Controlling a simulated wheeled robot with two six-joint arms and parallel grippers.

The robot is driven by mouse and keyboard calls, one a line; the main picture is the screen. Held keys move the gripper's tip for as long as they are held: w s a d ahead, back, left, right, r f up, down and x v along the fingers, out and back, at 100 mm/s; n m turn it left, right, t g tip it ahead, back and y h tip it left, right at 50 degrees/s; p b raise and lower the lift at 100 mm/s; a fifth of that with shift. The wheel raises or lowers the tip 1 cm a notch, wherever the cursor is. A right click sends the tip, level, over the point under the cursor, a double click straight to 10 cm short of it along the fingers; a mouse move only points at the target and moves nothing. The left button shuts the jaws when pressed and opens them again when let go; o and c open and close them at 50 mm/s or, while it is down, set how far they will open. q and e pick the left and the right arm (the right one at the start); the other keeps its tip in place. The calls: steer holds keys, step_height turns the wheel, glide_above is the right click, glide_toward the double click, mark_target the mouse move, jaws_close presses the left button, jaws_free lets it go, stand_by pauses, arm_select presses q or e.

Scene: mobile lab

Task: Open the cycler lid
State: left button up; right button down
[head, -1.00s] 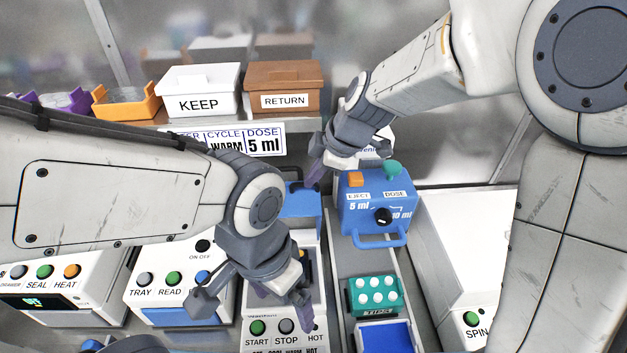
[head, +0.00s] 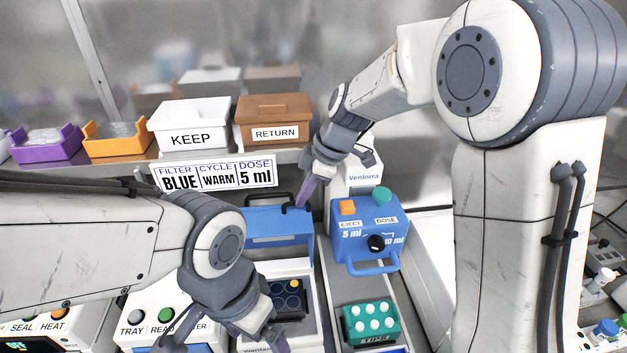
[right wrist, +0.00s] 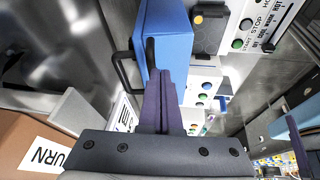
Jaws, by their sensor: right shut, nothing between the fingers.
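The cycler (head: 300,335) stands low in the middle of the head view, partly hidden by my left arm. Its blue lid (head: 290,222) stands raised behind the dark well block (head: 291,292), which shows uncovered. The lid's black handle (head: 282,197) is at its top edge. In the right wrist view the lid (right wrist: 160,40) and handle (right wrist: 122,72) are just beyond the fingers. My right gripper (head: 301,196) is shut and empty beside the lid's upper right end; contact is unclear. My left gripper (head: 222,340) is open in front of the cycler, its tips partly cut off.
A blue dosing unit (head: 370,228) and teal tip rack (head: 371,322) stand right of the cycler. The KEEP box (head: 190,125), RETURN box (head: 273,118) and an orange tray (head: 120,142) are on the shelf behind. A sign (head: 215,175) hangs below it.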

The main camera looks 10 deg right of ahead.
steer(key=s+r, duration=0.1)
steer(key=s, duration=0.2)
steer(key=shift+r, duration=0.4)
steer(key=b+v, duration=0.2)
steer(key=v, duration=0.7)
arm_select(q)
steer(key=shift+s+d+f, duration=0.15)
steer(key=shift+s+f, duration=0.05)
steer(key=shift+f, duration=0.4)
steer(key=shift+s+d+f, duration=0.15)
steer(key=shift+s+f, duration=0.05)
steer(key=shift+f, duration=0.35)
arm_select(e)
steer(key=s+a+f+m+g+h, duration=0.1)
steer(key=s+f+m, duration=0.3)
steer(key=s+f, duration=0.3)
steer(key=s+a+f+m+h, duration=0.1)
steer(key=s+f+m, duration=0.4)
steer(key=s, duration=1.2)
steer(key=shift+s+a+f+g+h, duration=0.25)
steer(key=shift+f+g+h, duration=0.25)
steer(key=shift+f, duration=0.4)
